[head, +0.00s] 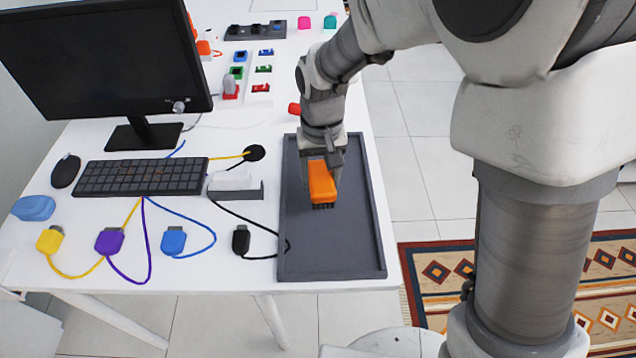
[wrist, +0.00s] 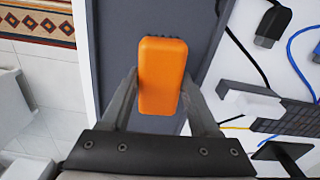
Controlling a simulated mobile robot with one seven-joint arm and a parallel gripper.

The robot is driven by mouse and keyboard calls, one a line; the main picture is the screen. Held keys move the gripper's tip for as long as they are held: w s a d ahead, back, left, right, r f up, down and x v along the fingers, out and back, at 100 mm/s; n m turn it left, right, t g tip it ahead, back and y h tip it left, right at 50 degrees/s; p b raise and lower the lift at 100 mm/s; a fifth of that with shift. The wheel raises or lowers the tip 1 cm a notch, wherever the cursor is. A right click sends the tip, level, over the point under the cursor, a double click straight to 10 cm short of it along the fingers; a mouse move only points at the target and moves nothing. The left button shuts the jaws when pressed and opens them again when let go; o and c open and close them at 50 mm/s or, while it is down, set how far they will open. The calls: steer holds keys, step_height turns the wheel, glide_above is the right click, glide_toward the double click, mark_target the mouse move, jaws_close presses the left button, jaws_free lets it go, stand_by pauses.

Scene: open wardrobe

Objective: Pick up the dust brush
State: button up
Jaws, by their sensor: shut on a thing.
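The dust brush (head: 322,184) has an orange block handle and dark bristles at its lower edge. It is over the dark grey tray (head: 354,250) on the right part of the white table. In the wrist view the brush (wrist: 161,75) is upright between the two fingers. My gripper (head: 322,172) points down at it from above. In the wrist view my gripper (wrist: 160,98) is shut on the sides of the brush. I cannot tell whether the bristles touch the tray.
A black keyboard (head: 140,177), a monitor (head: 100,60), a mouse (head: 66,171) and several coloured cable plugs lie left of the tray. A black cable (head: 262,222) reaches the tray's left edge. The tray's front part is bare. A patterned rug (head: 440,275) lies on the floor at right.

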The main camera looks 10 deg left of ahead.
steer(key=s+d+r, duration=0.6)
steer(key=s+d, duration=0.1)
steer(key=d, duration=0.1)
steer(key=shift+s, duration=0.25)
steer(key=shift+a+r, duration=0.1)
